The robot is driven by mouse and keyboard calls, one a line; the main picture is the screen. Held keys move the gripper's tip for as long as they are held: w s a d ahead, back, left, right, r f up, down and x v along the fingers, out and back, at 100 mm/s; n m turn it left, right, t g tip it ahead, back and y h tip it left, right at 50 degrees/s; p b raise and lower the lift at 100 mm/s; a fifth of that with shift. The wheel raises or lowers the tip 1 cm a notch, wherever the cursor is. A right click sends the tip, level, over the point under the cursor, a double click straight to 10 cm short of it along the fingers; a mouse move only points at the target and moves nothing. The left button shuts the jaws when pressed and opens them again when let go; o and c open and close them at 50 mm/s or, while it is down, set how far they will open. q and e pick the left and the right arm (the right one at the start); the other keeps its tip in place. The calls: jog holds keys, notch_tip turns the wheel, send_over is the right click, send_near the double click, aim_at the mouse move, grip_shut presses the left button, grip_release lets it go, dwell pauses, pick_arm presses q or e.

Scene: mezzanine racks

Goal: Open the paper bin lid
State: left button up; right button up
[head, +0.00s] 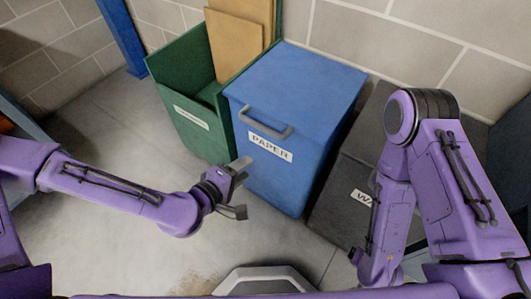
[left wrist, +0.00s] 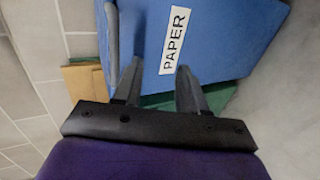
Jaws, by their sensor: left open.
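The blue paper bin (head: 285,180) stands between a green bin and a dark bin, with a white "PAPER" label on its front. Its blue lid (head: 300,85) is shut. A grey bar handle (head: 264,125) sits at the lid's front edge, above the label. My left gripper (head: 240,188) is open and empty, in front of the bin's left front side, below the handle. In the left wrist view the two fingers (left wrist: 158,85) are apart, pointing at the blue front beside the label (left wrist: 174,40). My right gripper is not in view; only my right arm shows.
The green bin (head: 183,120) at left is open and holds cardboard (head: 236,45). The dark bin (head: 345,195) at right is partly hidden by my right arm. A block wall (head: 430,45) stands behind. Grey floor (head: 110,120) is clear at left.

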aim_at(263, 130)
pick_arm(q)
jog(key=w+d, duration=0.2)
jog(key=w, duration=0.1)
jog(key=w+d+r+t+b, duration=0.1)
jog(key=w+d, duration=0.1)
jog(key=w, duration=0.2)
jog(key=w+d+r+t+h+b, duration=0.1)
jog(key=w+d, duration=0.1)
jog(key=w, duration=0.2)
jog(key=shift+w+d+r, duration=0.1)
jog(key=shift+w+d, duration=0.05)
jog(key=shift+w, duration=0.1)
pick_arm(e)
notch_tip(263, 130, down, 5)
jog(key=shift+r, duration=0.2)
pick_arm(q)
jog(key=shift+c, duration=0.3)
grip_shut()
jog(key=shift+r, duration=0.1)
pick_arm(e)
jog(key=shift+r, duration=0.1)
